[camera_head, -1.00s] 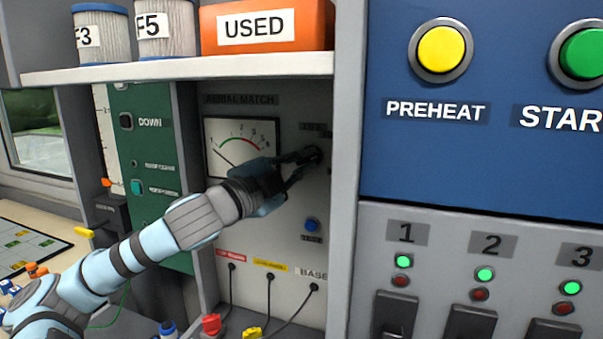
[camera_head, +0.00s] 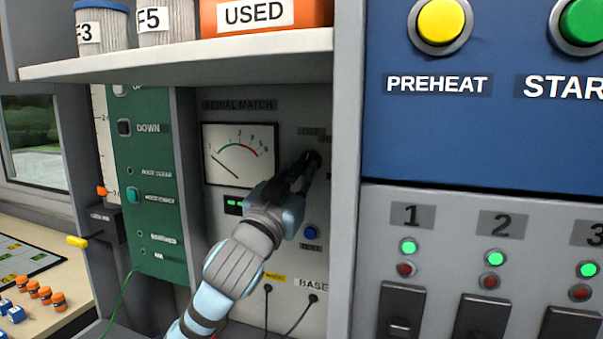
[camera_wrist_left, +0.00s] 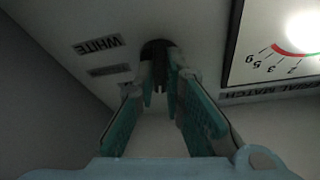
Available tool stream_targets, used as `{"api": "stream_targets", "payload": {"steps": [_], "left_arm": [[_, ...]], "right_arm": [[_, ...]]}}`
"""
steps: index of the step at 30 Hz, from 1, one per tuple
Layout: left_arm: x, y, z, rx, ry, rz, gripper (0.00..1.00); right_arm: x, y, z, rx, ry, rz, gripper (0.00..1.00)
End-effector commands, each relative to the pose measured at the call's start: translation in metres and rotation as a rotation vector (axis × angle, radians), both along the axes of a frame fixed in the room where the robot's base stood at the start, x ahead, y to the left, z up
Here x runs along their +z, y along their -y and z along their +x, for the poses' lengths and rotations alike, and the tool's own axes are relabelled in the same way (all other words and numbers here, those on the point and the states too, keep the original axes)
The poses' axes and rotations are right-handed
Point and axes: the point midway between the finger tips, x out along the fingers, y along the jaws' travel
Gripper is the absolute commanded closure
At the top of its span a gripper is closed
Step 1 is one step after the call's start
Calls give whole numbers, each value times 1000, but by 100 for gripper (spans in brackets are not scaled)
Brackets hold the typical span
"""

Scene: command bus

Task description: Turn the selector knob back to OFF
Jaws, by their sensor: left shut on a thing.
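The dark selector knob (camera_head: 313,157) sits on the grey AERIAL MATCH panel (camera_head: 215,103), right of the dial meter (camera_head: 238,155). My left gripper (camera_head: 306,165) reaches up to it from below and is shut on it, covering most of it. In the left wrist view the knob (camera_wrist_left: 157,48) is between the fingertips of my left gripper (camera_wrist_left: 160,75), close to a WHITE label (camera_wrist_left: 97,45). The labels around the knob are partly hidden or too small to read in the head view, so I cannot tell its exact setting. My right gripper is not in view.
A grey side wall (camera_head: 345,200) stands close to the right of the knob. A shelf (camera_head: 180,62) overhangs the panel. A blue button (camera_head: 310,233) is below the knob, with plugged cables (camera_head: 290,318) lower down.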

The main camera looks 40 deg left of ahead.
Motion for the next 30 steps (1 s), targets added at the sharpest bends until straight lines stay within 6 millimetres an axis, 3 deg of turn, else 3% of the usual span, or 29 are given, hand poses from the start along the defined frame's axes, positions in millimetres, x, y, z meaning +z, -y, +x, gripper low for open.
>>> {"api": "stream_targets", "payload": {"steps": [12,29,30], "left_arm": [[-2,2,2,0,66,-208,100],[-1,2,1,2,80,-238,100],[-1,2,1,2,80,-238,87]], "right_arm": [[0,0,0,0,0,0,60],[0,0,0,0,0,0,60],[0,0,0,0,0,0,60]]}}
